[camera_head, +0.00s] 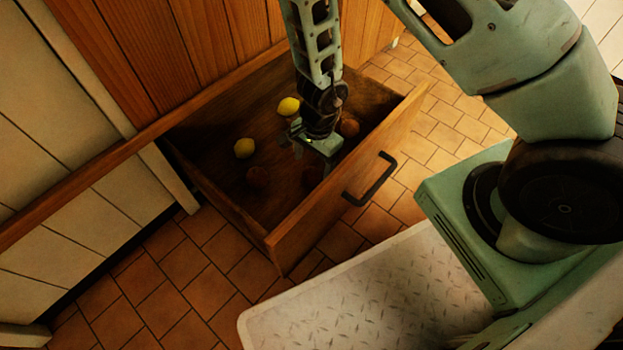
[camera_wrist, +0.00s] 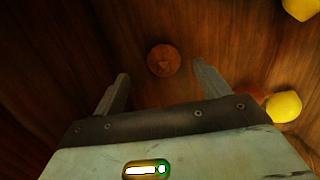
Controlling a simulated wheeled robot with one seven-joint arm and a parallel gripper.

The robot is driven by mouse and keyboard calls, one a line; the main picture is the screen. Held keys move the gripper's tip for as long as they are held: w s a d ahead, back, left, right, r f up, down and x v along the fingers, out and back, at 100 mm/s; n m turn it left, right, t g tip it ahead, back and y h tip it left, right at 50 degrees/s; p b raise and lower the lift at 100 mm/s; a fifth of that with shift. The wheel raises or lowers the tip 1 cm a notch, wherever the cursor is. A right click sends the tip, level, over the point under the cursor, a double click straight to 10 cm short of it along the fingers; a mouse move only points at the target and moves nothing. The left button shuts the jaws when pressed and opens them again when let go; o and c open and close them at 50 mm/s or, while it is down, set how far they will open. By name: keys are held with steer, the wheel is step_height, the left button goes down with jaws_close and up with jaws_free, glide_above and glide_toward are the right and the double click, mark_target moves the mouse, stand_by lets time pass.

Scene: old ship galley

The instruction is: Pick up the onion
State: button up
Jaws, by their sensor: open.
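A round reddish-brown item, which looks like the onion (camera_wrist: 163,61), lies on the drawer floor. In the wrist view it is just beyond and between my fingertips, with no finger touching it. In the head view it seems to be the dim round shape (camera_head: 312,175) near the drawer's front, in shadow. My gripper (camera_wrist: 160,85) is open and empty, pointing down into the drawer; it also shows in the head view (camera_head: 308,158). Two other brownish round items lie in the drawer, one to the left (camera_head: 257,177) and one to the right (camera_head: 349,127); I cannot tell their kind.
The open wooden drawer (camera_head: 268,244) has raised walls around my gripper and a black handle (camera_head: 371,180) on its front. The tiled floor around is clear.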

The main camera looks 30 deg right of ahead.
mark_target(311, 168)
steer(key=shift+w+a+f+b, duration=0.1)
steer(key=shift+a+f+b, duration=0.05)
steer(key=shift+f+b, duration=1.05)
steer(key=shift+a+f+b, duration=0.1)
steer(key=shift+f+b, duration=0.6)
steer(key=shift+f, duration=0.85)
steer(key=shift+r, duration=0.1)
steer(key=c, duration=1.1)
step_height(311, 168, up, 10)
steer(key=p, duration=0.7)
